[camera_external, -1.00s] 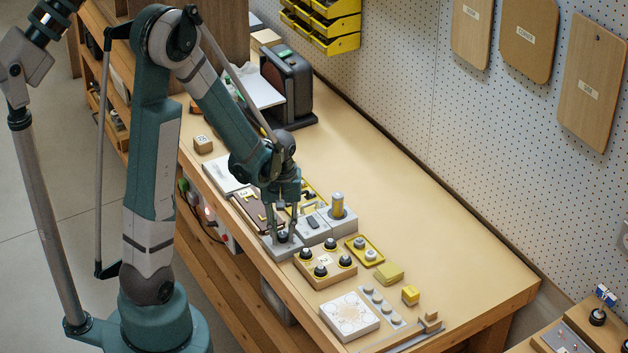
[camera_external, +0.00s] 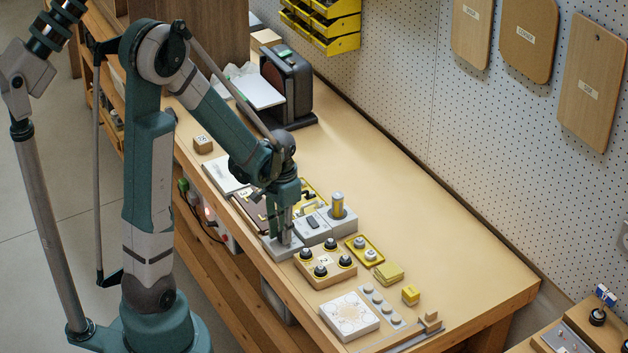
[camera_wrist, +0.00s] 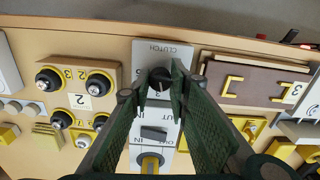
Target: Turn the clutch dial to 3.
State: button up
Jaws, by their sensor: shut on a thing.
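The clutch dial (camera_wrist: 159,79) is a small black knob on a grey plate (camera_wrist: 163,50) marked CLUTCH, at the upper middle of the wrist view. My gripper (camera_wrist: 161,84) is shut on the dial, with one fingertip on each side of it. The fingers hide most of the numbers around the dial, and I cannot tell which one it points to. In the external view my gripper (camera_external: 283,239) points straight down on the grey clutch plate (camera_external: 270,250) near the bench's front edge. The dial is hidden behind the fingers there.
A wooden block with several black knobs (camera_external: 325,267) stands close on the right. Grey boxes, one with a yellow cylinder (camera_external: 337,204), stand just behind. A brown board with yellow brackets (camera_wrist: 255,80) lies beside the plate. The bench's back half (camera_external: 400,200) is clear.

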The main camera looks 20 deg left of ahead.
jog(key=shift+m, duration=1.5)
jog(key=o, duration=0.9)
jog(key=shift+r, duration=0.15)
jog(key=shift+r, duration=5.85)
